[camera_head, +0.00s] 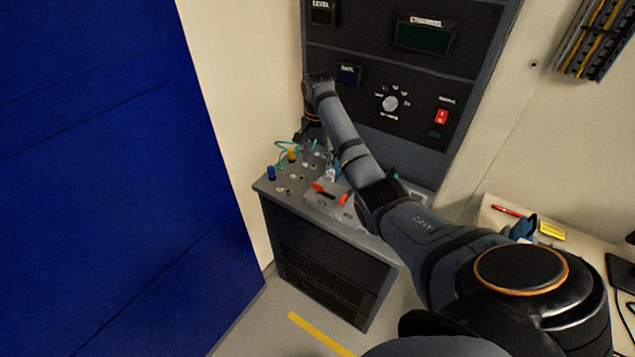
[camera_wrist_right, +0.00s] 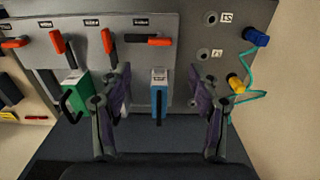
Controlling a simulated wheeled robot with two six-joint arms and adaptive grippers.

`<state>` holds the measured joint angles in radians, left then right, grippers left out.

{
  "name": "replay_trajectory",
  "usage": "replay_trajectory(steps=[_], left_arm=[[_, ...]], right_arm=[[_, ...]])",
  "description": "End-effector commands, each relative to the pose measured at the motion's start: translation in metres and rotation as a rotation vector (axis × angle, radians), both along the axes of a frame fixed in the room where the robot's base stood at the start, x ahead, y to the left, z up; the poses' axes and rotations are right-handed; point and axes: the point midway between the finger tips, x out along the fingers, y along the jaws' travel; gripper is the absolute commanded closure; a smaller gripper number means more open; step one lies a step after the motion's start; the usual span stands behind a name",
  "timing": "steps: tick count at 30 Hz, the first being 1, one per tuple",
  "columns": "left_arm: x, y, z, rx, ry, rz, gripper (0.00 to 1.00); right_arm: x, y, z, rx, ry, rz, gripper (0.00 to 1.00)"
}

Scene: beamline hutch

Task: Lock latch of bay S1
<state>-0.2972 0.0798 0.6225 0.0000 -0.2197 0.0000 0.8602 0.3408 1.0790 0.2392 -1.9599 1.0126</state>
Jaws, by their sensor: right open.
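In the right wrist view a grey panel (camera_wrist_right: 185,50) carries several orange-handled latches under small labels too blurred to read, so I cannot tell which is S1. The rightmost latch (camera_wrist_right: 158,41) lies sideways; the latch left of it (camera_wrist_right: 107,40) points up and down. A blue module (camera_wrist_right: 159,100) with a pale tag sits below the sideways latch. A green module (camera_wrist_right: 75,92) stands further left. My right gripper (camera_wrist_right: 160,82) is open, its fingers either side of the blue module, apart from it. In the head view my right gripper (camera_head: 306,130) is above the bench, partly hidden.
The grey bench cabinet (camera_head: 325,262) has blue and yellow plugs (camera_head: 292,155) with teal cables at its back left. A dark instrument rack (camera_head: 425,70) rises behind it. A blue wall panel (camera_head: 100,180) stands left. A side table (camera_head: 560,255) is at right.

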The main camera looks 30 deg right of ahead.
Motion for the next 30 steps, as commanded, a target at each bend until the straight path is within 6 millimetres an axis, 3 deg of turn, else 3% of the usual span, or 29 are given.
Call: replay_trajectory(steps=[5,18,30], left_arm=[[-0.003,0.0,0.005,0.0,0.005,0.0,0.6],[-0.004,0.0,0.022,0.0,0.007,0.001,0.6],[-0.004,0.0,0.022,0.0,0.007,0.001,0.6]], right_arm=[[-0.001,0.001,-0.013,0.0,0.003,0.002,0.38],[-0.001,0.001,-0.096,-0.001,0.002,0.004,0.38],[0.0,0.001,-0.106,-0.001,-0.002,0.006,0.4]])
